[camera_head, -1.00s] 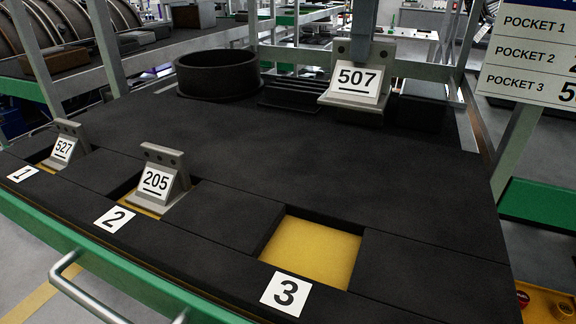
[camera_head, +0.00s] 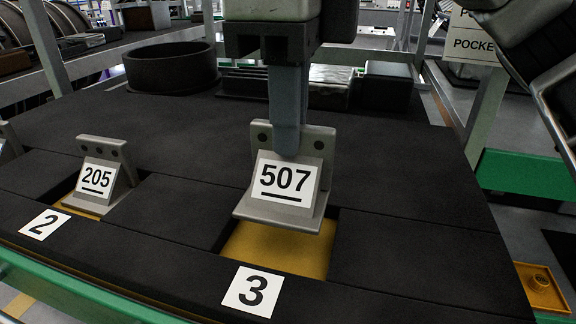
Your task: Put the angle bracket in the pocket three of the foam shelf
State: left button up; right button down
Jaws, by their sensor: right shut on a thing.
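The grey angle bracket labelled 507 (camera_head: 318,146) hangs roughly upright in my right gripper (camera_head: 287,140), which is shut on its upright plate. The bracket is above the rear part of pocket three (camera_head: 275,252), a yellow-bottomed recess in the black foam shelf (camera_head: 400,185). The bracket's base hides the back of the pocket. A small gap to the pocket floor seems to show, but the exact height is hard to tell. The number 3 label (camera_head: 252,291) lies in front of the pocket. My left gripper is not in view.
Bracket 205 (camera_head: 120,158) sits in pocket two, beside the number 2 label (camera_head: 44,224). Another bracket is cut off at the left edge (camera_head: 8,138). A black round bin (camera_head: 170,68) and dark boxes stand at the back. The foam right of pocket three is clear.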

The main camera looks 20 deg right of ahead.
aim_at(289, 163)
jog(key=shift+s+a+f+b, duration=0.1)
jog(key=shift+s+f+b, duration=0.1)
jog(key=shift+f, duration=0.8)
jog(key=shift+s+a+f+b, duration=0.1)
jog(key=shift+f+b, duration=0.05)
jog(key=shift+f, duration=0.8)
jog(key=shift+f, duration=0.15)
jog(key=c, duration=1.5)
grip_release()
notch_tip(289, 163, up, 12)
jog(key=p, duration=0.3)
